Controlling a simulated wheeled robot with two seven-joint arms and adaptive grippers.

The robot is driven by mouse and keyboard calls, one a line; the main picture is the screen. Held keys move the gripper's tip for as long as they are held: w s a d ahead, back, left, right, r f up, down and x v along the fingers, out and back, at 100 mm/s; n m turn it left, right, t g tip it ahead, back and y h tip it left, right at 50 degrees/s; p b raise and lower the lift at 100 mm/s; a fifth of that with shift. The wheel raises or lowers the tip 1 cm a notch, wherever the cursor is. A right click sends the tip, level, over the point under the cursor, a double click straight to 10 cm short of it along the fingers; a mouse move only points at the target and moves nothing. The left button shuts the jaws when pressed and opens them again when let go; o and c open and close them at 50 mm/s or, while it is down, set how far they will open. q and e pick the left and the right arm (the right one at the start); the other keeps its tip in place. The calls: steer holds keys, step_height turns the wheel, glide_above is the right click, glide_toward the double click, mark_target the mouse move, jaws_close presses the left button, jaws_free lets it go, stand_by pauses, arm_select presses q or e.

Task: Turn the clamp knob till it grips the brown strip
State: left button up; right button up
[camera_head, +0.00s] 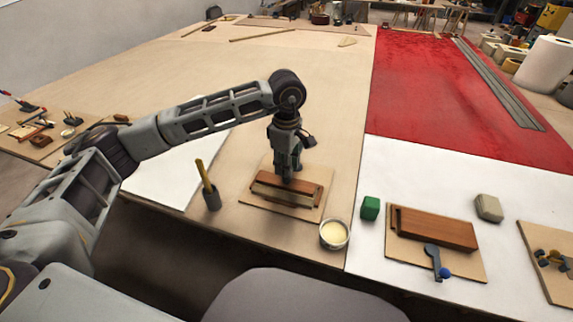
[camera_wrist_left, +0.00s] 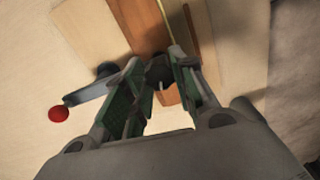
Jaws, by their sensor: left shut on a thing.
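My left gripper (camera_head: 287,178) points down over a wooden board (camera_head: 310,212) with a brown block (camera_head: 318,190) and a long thin strip (camera_head: 265,190) along it. In the left wrist view the gripper (camera_wrist_left: 158,62) has its green-padded fingers closed about a small dark piece (camera_wrist_left: 159,73), which appears to be the clamp knob, above the brown block (camera_wrist_left: 137,22). The strip (camera_wrist_left: 192,20) shows beyond the fingers. A dark lever (camera_wrist_left: 90,90) with a red ball end (camera_wrist_left: 58,113) lies to the left. The clamp's contact with the strip is hidden. My right gripper is out of view.
Farther right are a green block (camera_head: 370,208) and another board with a brown block (camera_head: 437,228) and a blue-knobbed clamp (camera_head: 438,262). The table behind is mostly clear.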

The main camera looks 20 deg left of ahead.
arm_select(q)
steer(key=o, duration=1.1)
steer(key=shift+c, duration=0.2)
steer(key=shift+r, duration=0.15)
step_height(320, 180, up, 12)
stand_by(0.4)
